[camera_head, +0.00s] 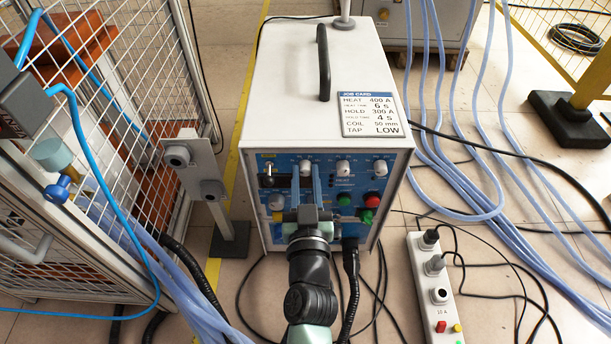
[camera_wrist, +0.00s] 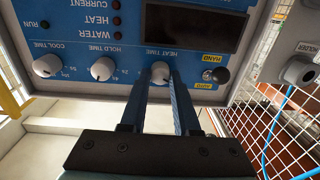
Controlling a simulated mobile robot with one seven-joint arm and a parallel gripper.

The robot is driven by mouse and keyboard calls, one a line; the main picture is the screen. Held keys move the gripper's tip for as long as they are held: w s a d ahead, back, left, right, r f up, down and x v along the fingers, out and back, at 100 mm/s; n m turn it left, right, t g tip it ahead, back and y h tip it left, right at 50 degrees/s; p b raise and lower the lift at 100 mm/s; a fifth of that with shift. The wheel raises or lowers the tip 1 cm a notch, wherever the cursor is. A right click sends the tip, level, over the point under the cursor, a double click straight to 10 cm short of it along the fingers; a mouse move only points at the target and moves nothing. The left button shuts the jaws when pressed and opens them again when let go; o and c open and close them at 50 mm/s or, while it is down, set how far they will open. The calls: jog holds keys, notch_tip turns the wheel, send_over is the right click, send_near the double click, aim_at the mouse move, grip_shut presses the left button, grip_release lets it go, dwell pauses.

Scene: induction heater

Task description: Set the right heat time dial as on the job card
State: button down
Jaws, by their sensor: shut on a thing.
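The heat time dial (camera_wrist: 160,71) is a small whitish knob on the blue panel of the white heater cabinet (camera_head: 290,75). The wrist view shows the panel upside down, with HEAT TIME printed by this dial. My gripper (camera_wrist: 161,78) has its two blue fingers on either side of the dial, shut on it. In the head view my gripper (camera_head: 306,172) reaches the panel from the front and mostly hides this dial. Its pointer cannot be read. The job card (camera_head: 372,114) on the cabinet top reads HEAT TIME 6 s.
The hold time dial (camera_wrist: 102,69) and cool time dial (camera_wrist: 46,66) sit beside the heat time dial. A hand/auto switch (camera_wrist: 216,74) is on its other side. Green (camera_head: 344,199) and red (camera_head: 371,200) buttons are lower on the panel. A grey post (camera_head: 205,180) stands left.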

jog(key=m, duration=0.4)
jog(key=shift+f+m, duration=0.1)
jog(key=shift+m, duration=2)
jog(key=c, duration=0.6)
grip_release()
jog(key=shift+c, duration=0.2)
jog(key=s, duration=1.3)
jog(key=shift+d, duration=0.2)
jog(key=shift+f, duration=0.1)
